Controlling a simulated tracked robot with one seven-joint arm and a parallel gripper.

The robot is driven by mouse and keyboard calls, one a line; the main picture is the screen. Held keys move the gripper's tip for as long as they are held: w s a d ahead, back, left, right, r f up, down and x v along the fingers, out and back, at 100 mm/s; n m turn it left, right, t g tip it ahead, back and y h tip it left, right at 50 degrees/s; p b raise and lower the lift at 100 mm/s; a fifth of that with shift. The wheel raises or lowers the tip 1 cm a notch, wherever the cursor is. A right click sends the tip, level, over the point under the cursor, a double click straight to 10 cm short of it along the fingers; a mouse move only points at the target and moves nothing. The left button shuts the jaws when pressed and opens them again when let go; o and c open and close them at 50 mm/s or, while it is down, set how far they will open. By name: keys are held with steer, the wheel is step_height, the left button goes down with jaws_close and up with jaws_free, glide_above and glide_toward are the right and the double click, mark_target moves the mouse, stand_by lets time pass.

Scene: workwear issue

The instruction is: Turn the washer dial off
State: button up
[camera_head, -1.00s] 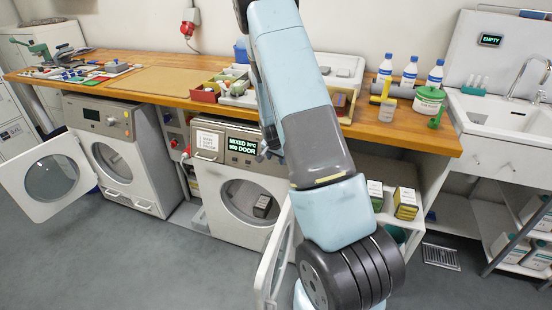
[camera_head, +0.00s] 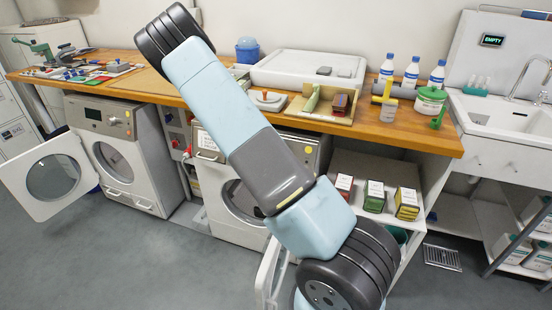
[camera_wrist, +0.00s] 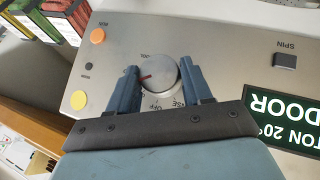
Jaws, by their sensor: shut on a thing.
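The washer dial (camera_wrist: 163,70) is a round silver knob with a red mark pointing to picture left in the wrist view. OFF and a partly covered label are printed below it. My gripper (camera_wrist: 159,75) is shut on the dial, with one blue-grey finger on each side. The display (camera_wrist: 285,118) reads upside down, partly cut off, as "TON 20" and "DOOR". In the head view, the middle washer (camera_head: 230,229) stands under the counter with its door open; my arm hides the dial and gripper there.
A second washer (camera_head: 146,160) with an open door (camera_head: 50,176) stands left. The wooden counter (camera_head: 425,134) holds bottles and trays. Several detergent boxes (camera_head: 374,196) sit on a right shelf.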

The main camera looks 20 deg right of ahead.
steer(key=n+h, duration=0.1)
steer(key=n+g+h, duration=0.1)
steer(key=n+h, duration=0.1)
steer(key=shift+w+a+f+g+h, duration=0.2)
steer(key=shift+a+f+g+h, duration=0.05)
steer(key=shift+a+g+h, duration=0.15)
steer(key=n+h, duration=0.1)
steer(key=h, duration=0.1)
steer(key=n+h, duration=0.1)
steer(key=n, duration=0.1)
steer(key=shift+a+f+n+g+h, duration=0.1)
steer(key=shift+f+n+g+h, duration=0.2)
steer(key=shift+f+g+h, duration=0.1)
steer(key=o, duration=1)
steer(key=shift+r, duration=0.1)
steer(key=shift+o, duration=0.2)
steer(key=v, duration=1.3)
steer(key=shift+a, duration=0.4)
